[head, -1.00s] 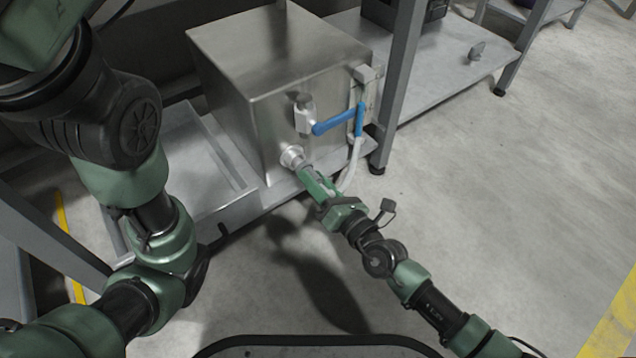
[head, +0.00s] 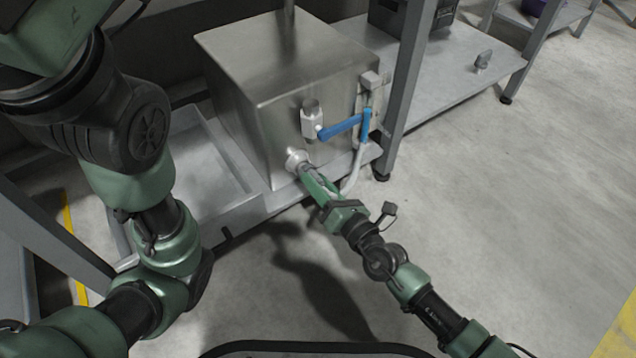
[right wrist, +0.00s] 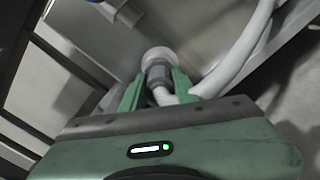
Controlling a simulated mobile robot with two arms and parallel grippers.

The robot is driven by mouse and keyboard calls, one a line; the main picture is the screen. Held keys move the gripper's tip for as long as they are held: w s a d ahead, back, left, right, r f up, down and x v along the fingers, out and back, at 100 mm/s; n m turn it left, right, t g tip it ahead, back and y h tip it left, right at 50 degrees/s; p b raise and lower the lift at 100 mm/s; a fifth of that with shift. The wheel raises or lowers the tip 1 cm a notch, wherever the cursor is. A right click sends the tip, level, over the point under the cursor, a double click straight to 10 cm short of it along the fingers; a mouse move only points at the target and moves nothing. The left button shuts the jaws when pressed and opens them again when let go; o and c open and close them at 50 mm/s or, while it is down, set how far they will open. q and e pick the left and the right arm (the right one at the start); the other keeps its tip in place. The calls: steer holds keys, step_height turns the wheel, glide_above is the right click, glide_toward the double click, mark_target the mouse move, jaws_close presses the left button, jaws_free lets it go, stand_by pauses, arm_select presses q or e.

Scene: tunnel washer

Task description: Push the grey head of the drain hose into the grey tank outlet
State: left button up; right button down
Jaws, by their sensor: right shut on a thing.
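The grey tank outlet (head: 296,158) is a short round collar low on the front of the steel tank (head: 275,95). It also shows as a pale ring in the right wrist view (right wrist: 158,54). My right gripper (head: 305,170) is shut on the grey hose head (right wrist: 159,75), with a green finger on each side of it. The head points at the outlet, and its front end meets the ring; how deep it sits cannot be told. The white drain hose (head: 353,170) curves up from behind the fingers along the tank's right side. My left gripper is out of view.
A valve with a blue lever (head: 341,126) sits above the outlet. A grey frame post (head: 405,95) stands close on the right. A low tray (head: 245,208) lies under the tank. The floor on the right is clear.

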stand_by(0.4)
steer(key=c, duration=1)
jaws_free()
